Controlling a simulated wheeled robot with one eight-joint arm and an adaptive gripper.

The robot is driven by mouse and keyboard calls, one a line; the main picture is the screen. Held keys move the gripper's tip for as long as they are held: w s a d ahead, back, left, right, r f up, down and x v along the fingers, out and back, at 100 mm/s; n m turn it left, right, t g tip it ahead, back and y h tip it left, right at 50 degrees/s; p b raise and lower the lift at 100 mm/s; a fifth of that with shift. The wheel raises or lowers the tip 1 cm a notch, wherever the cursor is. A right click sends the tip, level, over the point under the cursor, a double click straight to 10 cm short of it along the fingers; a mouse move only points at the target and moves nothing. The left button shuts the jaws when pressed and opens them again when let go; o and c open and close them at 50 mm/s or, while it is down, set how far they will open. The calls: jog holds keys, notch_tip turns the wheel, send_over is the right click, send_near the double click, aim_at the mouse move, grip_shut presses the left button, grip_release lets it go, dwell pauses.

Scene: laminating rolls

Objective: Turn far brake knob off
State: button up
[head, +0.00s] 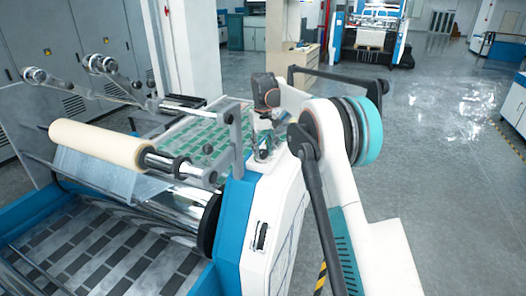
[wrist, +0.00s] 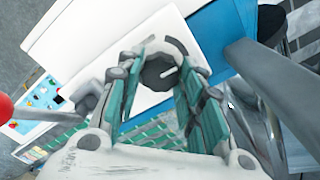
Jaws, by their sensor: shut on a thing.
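In the wrist view a round dark grey brake knob (wrist: 158,74) with a short pale line on its face sits between the teal fingers of my gripper (wrist: 160,82). The fingers are shut on it from both sides. In the head view my gripper (head: 263,143) is at the upper end of the machine's blue and white side housing (head: 262,200). The knob it holds cannot be made out there, hidden by the gripper and arm.
A cream roll (head: 100,145) on its shaft lies left of my gripper, above a shiny roller (head: 165,215). A grey bracket (head: 236,140) stands close beside my gripper. In the wrist view a grey bar (wrist: 275,75) is close on the right. Open floor (head: 440,130) lies at right.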

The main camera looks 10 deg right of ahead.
aim_at(263, 151)
jog(key=n+b, duration=0.1)
jog(key=n, duration=0.3)
jog(key=shift+n, duration=0.3)
jog(key=n, duration=0.4)
jog(key=shift+n, duration=0.3)
jog(key=o, duration=1.1)
jog(key=shift+c, duration=0.2)
notch_tip(263, 151, up, 12)
